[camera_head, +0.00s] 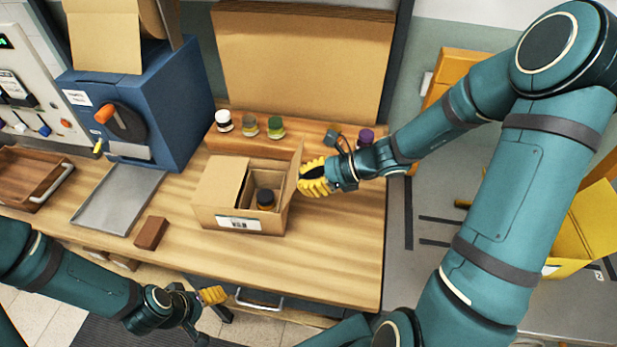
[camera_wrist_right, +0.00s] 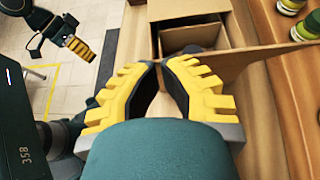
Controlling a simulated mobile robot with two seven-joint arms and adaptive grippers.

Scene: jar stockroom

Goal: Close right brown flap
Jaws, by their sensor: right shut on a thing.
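An open cardboard box (camera_head: 213,215) stands on the wooden bench. Its left flap (camera_head: 218,184) lies flat over the left part of the opening. Its right flap (camera_head: 295,172) stands up along the right side. A dark-lidded brown jar (camera_head: 265,199) shows inside the box. My right gripper (camera_head: 303,180) is at the right flap, shut on it from the right. In the right wrist view my right gripper's yellow fingers (camera_wrist_right: 161,66) close together at the flap (camera_wrist_right: 235,63). My left gripper (camera_head: 213,295) is in front of the bench, away from the box; its jaw gap is unclear.
Several small jars (camera_head: 249,124) stand behind the box, and a purple-lidded jar (camera_head: 366,137) stands behind my right wrist. A brown block (camera_head: 150,233) and a metal tray (camera_head: 117,200) lie to the left.

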